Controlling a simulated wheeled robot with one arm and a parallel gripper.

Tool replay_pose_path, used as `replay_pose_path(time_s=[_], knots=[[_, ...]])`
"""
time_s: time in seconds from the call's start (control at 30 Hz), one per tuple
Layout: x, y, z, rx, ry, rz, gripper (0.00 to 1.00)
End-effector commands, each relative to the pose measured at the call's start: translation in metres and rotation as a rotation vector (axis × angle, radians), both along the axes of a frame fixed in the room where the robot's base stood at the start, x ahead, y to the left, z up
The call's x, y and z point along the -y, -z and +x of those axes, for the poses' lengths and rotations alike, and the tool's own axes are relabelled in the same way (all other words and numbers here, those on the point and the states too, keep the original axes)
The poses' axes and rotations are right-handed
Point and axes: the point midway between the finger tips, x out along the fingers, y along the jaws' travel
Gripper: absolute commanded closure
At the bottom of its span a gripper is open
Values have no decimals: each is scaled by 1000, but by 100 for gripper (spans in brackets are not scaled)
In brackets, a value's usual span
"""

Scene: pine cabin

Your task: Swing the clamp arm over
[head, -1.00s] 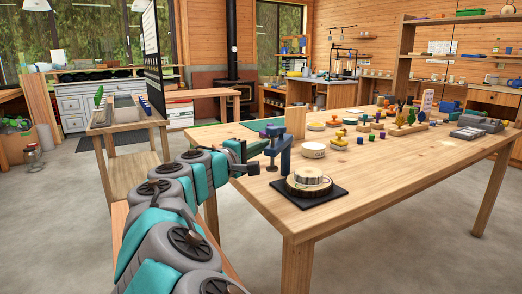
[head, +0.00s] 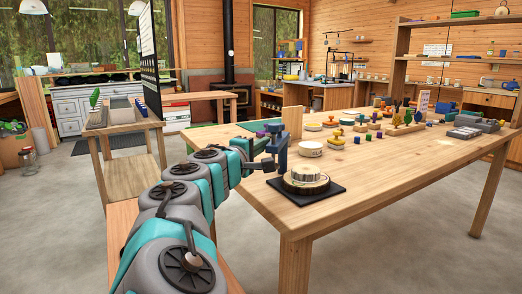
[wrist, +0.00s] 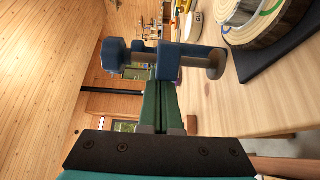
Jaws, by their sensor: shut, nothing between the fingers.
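The blue clamp (head: 281,152) stands upright at the left edge of the workbench, beside a round wooden slab (head: 306,187) on a black mat. In the wrist view, a blue clamp part (wrist: 168,61) lies across the fingertips, with a blue knob (wrist: 114,57) at its left and a round pad on a rod at its right. My gripper (wrist: 160,88) has its green fingers together, tips close against the blue part; I cannot tell whether they touch. In the head view my gripper is partly hidden next to the clamp.
The workbench (head: 400,175) carries an upright wooden block (head: 293,122) behind the clamp, a white round tin (head: 310,149), and several small coloured pieces farther back. Its front right surface is clear. A wooden stand (head: 125,125) is at the left.

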Motion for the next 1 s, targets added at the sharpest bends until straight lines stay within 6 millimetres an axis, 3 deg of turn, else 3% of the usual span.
replay_pose_path(time_s=[0.43, 0.83, 1.0], knots=[[20, 1, -9, 2, -193, 0, 100], [31, 1, -12, 0, -188, 0, 100], [39, 1, -13, -1, -277, 0, 100]])
